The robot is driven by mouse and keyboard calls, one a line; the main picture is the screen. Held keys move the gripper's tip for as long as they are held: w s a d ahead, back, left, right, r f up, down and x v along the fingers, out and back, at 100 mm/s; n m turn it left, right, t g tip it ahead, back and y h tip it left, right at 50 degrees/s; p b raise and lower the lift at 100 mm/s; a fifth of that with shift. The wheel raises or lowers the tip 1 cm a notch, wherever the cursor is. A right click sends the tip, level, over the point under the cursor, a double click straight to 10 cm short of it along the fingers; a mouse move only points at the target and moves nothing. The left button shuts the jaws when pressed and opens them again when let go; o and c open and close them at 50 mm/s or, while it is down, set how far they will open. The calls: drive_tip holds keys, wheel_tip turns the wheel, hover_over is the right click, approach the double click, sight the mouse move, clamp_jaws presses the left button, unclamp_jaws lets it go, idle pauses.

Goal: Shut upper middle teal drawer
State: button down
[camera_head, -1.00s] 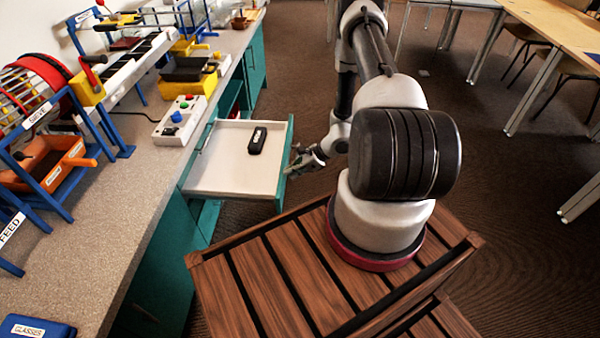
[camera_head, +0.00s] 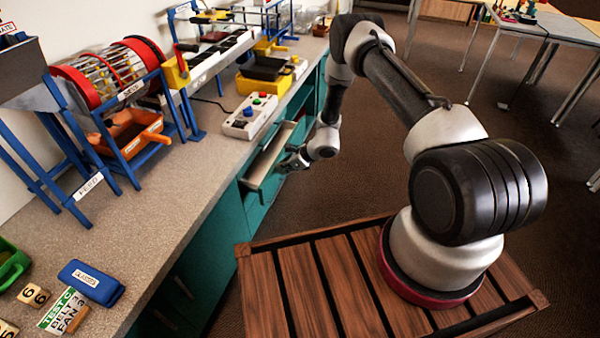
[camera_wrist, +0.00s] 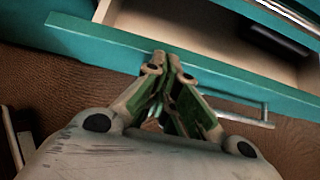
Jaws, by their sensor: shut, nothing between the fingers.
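The teal drawer (camera_head: 268,158) is partly out from the teal cabinet under the counter in the head view. Its pale inside shows as a narrow strip. In the wrist view its teal front (camera_wrist: 100,42) crosses the picture, with a metal bar handle (camera_wrist: 240,118) on the outer face. A dark case (camera_wrist: 265,38) lies inside. My gripper (camera_head: 284,163) is shut and empty at the drawer front. In the wrist view its fingertips (camera_wrist: 168,62) are at the front panel, left of the handle, seemingly touching it; exact contact is hard to tell.
The counter (camera_head: 190,185) above holds a white button box (camera_head: 250,115), a yellow tray unit (camera_head: 265,75) and a blue-framed sieve machine (camera_head: 115,75). A blue glasses case (camera_head: 91,281) lies nearer. Tables stand at the far right. The brown floor beside the cabinet is clear.

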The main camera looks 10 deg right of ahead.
drive_tip(key=shift+w+a, duration=0.7)
drive_tip(key=shift+a, duration=0.3)
drive_tip(key=shift+w+a, duration=0.65)
drive_tip(key=shift+a, duration=0.35)
